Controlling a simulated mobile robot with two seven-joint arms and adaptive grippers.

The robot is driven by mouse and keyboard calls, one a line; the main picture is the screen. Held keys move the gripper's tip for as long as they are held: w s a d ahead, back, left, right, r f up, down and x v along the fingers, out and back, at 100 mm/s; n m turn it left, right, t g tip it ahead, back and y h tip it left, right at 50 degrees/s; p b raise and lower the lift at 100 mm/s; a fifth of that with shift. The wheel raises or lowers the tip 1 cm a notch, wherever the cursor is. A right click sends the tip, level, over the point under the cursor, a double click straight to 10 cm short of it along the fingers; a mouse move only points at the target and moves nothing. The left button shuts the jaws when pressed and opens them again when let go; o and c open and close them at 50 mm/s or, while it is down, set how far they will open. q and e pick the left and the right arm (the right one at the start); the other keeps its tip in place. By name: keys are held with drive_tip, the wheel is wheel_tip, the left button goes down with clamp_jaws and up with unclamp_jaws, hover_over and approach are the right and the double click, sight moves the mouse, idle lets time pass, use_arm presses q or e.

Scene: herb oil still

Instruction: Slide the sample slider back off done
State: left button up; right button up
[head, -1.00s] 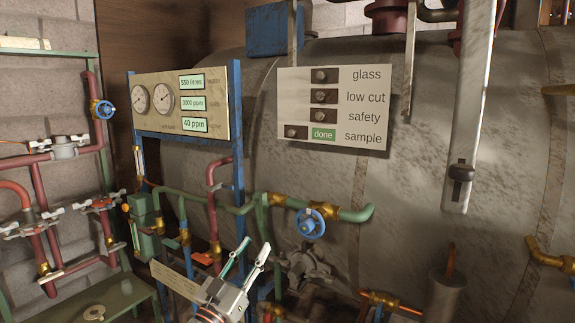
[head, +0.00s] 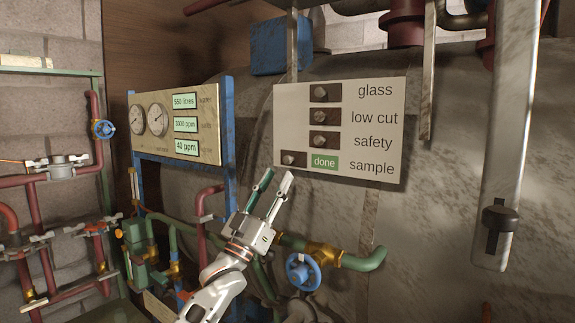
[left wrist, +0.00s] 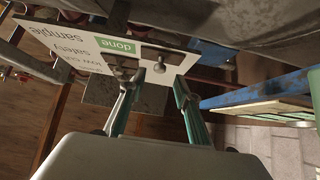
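The white slider board (head: 392,130) hangs on the large grey tank, with rows marked glass, low cut, safety and sample. The sample slider's round knob (head: 290,160) sits in the bottom row at the left, and the green "done" label (head: 324,162) shows uncovered to its right. My left gripper (head: 277,174) is just below that knob, fingers apart and pointing up, empty. In the left wrist view, a knob (left wrist: 159,67), apparently the sample one, shows just beyond and between the open fingertips (left wrist: 155,86), apart from them. My right gripper is not in view.
A gauge panel (head: 210,148) on a blue frame (head: 229,185) stands left of the gripper. A green pipe (head: 355,263) with a blue valve wheel (head: 304,271) runs below the board. A metal bar with a black knob (head: 499,219) hangs at right.

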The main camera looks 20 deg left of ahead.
sight(286, 164)
use_arm(q)
drive_tip(key=shift+x, duration=2.65)
drive_tip(key=shift+f, duration=0.1)
clamp_jaws()
